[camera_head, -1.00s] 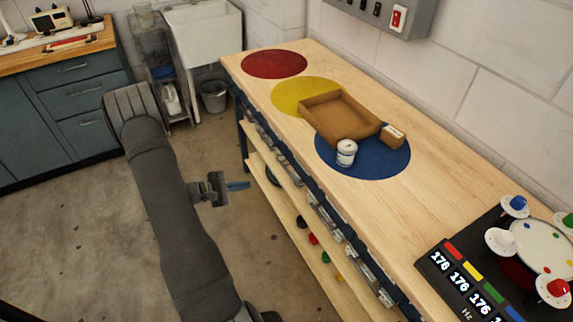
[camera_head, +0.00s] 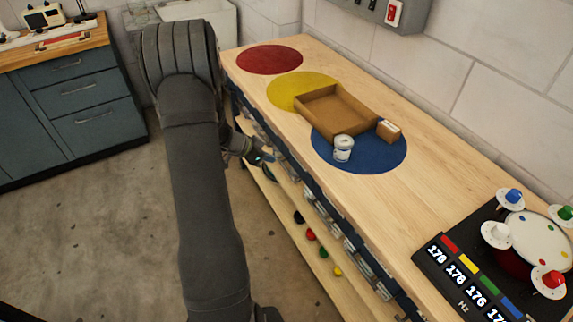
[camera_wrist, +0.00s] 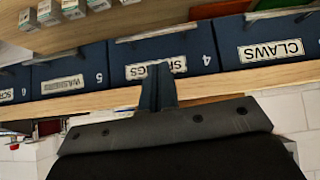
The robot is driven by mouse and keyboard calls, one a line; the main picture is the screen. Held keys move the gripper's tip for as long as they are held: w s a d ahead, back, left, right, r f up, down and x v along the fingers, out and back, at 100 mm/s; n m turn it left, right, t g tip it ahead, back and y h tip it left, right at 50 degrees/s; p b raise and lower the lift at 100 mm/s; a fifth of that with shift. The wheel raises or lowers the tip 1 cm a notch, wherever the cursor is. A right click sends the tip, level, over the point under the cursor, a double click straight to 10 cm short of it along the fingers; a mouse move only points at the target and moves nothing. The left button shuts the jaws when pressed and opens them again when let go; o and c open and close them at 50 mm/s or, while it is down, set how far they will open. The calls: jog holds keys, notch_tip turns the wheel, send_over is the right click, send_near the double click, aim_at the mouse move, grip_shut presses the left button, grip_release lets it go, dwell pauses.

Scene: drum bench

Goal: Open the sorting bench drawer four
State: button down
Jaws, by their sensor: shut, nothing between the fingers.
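The sorting bench (camera_head: 410,200) has a row of dark blue drawers along its front edge. In the wrist view, which is upside down, drawer four (camera_wrist: 120,68) carries the number 4 and a label that seems to read SPRINGS, partly covered. A pale handle strip (camera_wrist: 190,30) runs along its upper picture edge. My gripper (camera_wrist: 160,68) is shut and empty, its fingers in front of drawer four's label. Whether they touch the drawer I cannot tell. In the head view my gripper (camera_head: 262,157) is at the bench front, partly hidden by my arm.
Neighbouring drawers are marked CLAWS (camera_wrist: 270,50) and 5 (camera_wrist: 68,84). On the bench top are a cardboard tray (camera_head: 335,108), a white can (camera_head: 343,149) and a small box (camera_head: 388,131). Coloured knobs (camera_head: 310,234) show below the bench edge. Open floor lies left of my arm.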

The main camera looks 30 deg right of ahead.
send_near(295, 168)
jog(key=shift+m, duration=0.4)
jog(key=x, duration=0.5)
jog(key=a, duration=2.3)
jog(key=shift+a, duration=0.35)
jog(key=v, duration=1)
